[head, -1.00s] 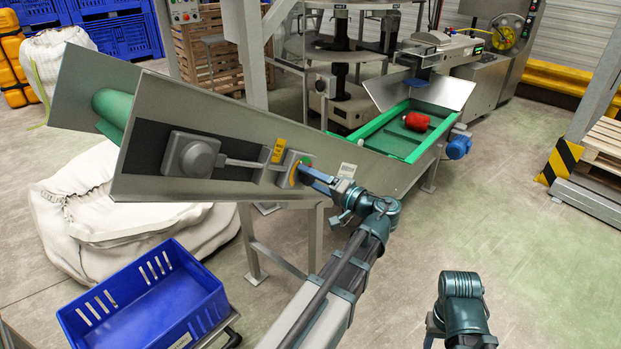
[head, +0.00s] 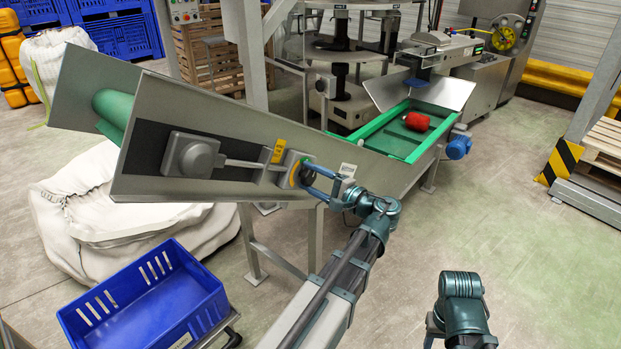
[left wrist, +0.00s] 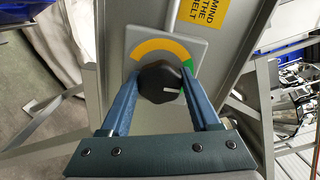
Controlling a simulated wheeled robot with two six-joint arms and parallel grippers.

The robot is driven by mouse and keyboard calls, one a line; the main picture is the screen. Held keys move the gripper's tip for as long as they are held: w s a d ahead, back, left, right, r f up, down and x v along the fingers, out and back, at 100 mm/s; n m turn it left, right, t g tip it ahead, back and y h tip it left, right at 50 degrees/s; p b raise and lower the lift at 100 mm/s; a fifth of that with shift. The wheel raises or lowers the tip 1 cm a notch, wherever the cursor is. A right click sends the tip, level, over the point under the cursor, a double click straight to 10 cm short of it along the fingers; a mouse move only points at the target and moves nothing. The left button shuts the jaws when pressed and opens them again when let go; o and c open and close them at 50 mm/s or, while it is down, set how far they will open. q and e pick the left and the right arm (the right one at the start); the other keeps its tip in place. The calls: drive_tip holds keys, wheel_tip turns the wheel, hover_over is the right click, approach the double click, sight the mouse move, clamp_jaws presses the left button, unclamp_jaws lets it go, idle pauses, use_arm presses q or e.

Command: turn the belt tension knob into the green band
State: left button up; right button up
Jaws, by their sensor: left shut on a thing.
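The belt tension knob (left wrist: 157,84) is black with a white mark. In the left wrist view it sits between the two blue fingers of my left gripper (left wrist: 160,90), which is shut on it. The white mark points to the right, toward the side where the green band (left wrist: 188,76) shows beside the right finger. A longer orange band (left wrist: 160,50) arcs above the knob. In the head view my left gripper (head: 306,177) reaches the plate on the conveyor's side, and its fingers partly hide the knob and green band. My right gripper is not visible; only its arm shows.
The grey conveyor frame (head: 240,140) runs across the view, with a yellow label (head: 278,151) near the knob plate. A blue crate (head: 150,300) stands at lower left. A red object (head: 416,121) lies on the green belt.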

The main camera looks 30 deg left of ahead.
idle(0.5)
use_arm(q)
drive_tip(key=o, duration=1.4)
drive_tip(key=shift+c, duration=0.2)
drive_tip(key=s+d, duration=0.2)
drive_tip(key=d, duration=1.1)
drive_tip(key=shift+d, duration=0.35)
drive_tip(key=shift+s, duration=0.1)
